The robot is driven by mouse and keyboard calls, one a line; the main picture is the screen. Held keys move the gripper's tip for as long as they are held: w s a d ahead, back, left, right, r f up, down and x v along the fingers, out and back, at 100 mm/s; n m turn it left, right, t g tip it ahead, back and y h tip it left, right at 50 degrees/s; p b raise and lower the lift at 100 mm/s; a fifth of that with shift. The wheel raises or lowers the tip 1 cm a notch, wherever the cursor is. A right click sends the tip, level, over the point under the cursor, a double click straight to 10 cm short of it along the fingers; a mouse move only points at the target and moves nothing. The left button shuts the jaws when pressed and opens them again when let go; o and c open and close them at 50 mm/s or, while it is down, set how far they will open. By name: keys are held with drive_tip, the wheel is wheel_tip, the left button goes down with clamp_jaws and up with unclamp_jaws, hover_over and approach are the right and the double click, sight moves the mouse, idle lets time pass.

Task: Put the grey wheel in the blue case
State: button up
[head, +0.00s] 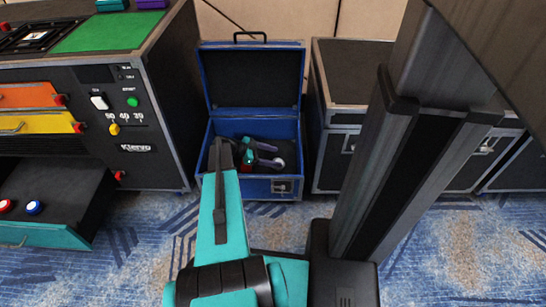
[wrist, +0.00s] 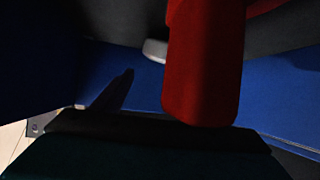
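The blue case (head: 206,62) stands open on the floor in the head view, with its lid up at the back. My gripper (head: 222,153) reaches down into its left front part. Its fingertips are dark and hard to make out, and I cannot tell whether they hold anything. A small pale grey rounded thing (head: 279,163) lies at the right inside the case and may be the grey wheel. In the wrist view a pale grey piece (wrist: 155,50) shows partly behind a red thing (wrist: 203,70), against the case's blue wall (wrist: 275,95).
Purple, teal and red things (head: 262,146) lie inside the case. A black cabinet with orange and yellow drawers (head: 35,122) stands at the left. A black flight case (head: 340,125) stands close at the right. Patterned carpet (head: 130,225) lies clear in front.

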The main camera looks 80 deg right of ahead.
drive_tip(key=shift+r, duration=0.15)
drive_tip(key=shift+r+p, duration=0.55)
drive_tip(key=shift+p, duration=0.25)
drive_tip(key=p+v, duration=0.3)
drive_tip(key=v, duration=0.9)
drive_tip(key=shift+f, duration=0.1)
drive_tip(key=shift+s, duration=0.2)
